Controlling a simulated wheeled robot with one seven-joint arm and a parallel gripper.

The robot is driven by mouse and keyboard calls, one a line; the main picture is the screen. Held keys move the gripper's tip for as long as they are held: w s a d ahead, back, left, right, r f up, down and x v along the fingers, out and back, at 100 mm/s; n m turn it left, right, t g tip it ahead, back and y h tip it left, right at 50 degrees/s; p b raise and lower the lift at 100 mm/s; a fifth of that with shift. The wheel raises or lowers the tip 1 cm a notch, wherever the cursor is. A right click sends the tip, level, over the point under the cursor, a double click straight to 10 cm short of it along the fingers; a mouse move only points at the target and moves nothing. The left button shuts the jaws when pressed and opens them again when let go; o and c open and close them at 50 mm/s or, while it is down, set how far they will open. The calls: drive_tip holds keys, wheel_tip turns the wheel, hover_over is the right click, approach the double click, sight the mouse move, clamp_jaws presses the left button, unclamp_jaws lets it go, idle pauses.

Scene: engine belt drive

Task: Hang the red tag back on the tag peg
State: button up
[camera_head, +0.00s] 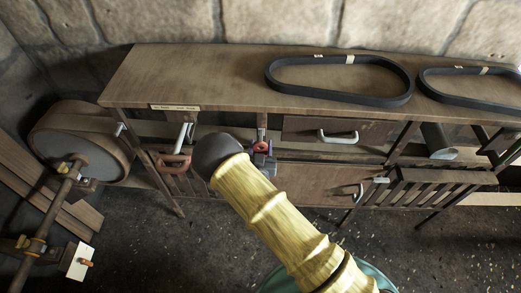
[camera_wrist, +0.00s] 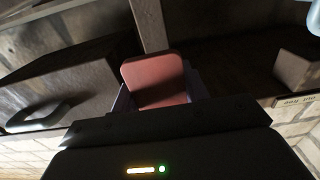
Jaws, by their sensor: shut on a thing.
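My gripper (camera_head: 265,165) is shut on the red tag (camera_head: 262,147), below the front edge of the bench. In the wrist view the red tag (camera_wrist: 156,78) is a flat, rounded plate standing up between the fingertips, its lower part shaded. My yellow arm with its dark wrist hides part of the bench front in the head view. I cannot make out the tag peg for certain. A pale label strip (camera_head: 175,107) is on the bench's front edge, left of my gripper; it also shows upside down in the wrist view (camera_wrist: 299,100). Its text is too small to read surely.
The bench top (camera_head: 200,75) carries two black belts (camera_head: 340,98), (camera_head: 470,90). A drawer with a white handle (camera_head: 338,137) is right of my gripper. A grey lever with a red end (camera_head: 176,160) hangs to the left. A large pulley wheel (camera_head: 80,145) stands far left.

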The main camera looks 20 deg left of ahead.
drive_tip(key=shift+x, duration=1.85)
drive_tip(key=shift+w+a+f+b, duration=0.1)
drive_tip(key=shift+w+b, duration=0.25)
drive_tip(key=shift+b, duration=0.15)
drive_tip(key=shift+w+a+f+b, duration=0.1)
drive_tip(key=shift+w+b, duration=0.25)
drive_tip(key=shift+b, duration=0.1)
drive_tip(key=shift+r, duration=0.1)
drive_tip(key=o, duration=1.1)
drive_tip(key=shift+s, duration=0.1)
drive_tip(key=b+v, duration=0.4)
drive_tip(key=v, duration=1.3)
drive_tip(key=shift+d, duration=0.2)
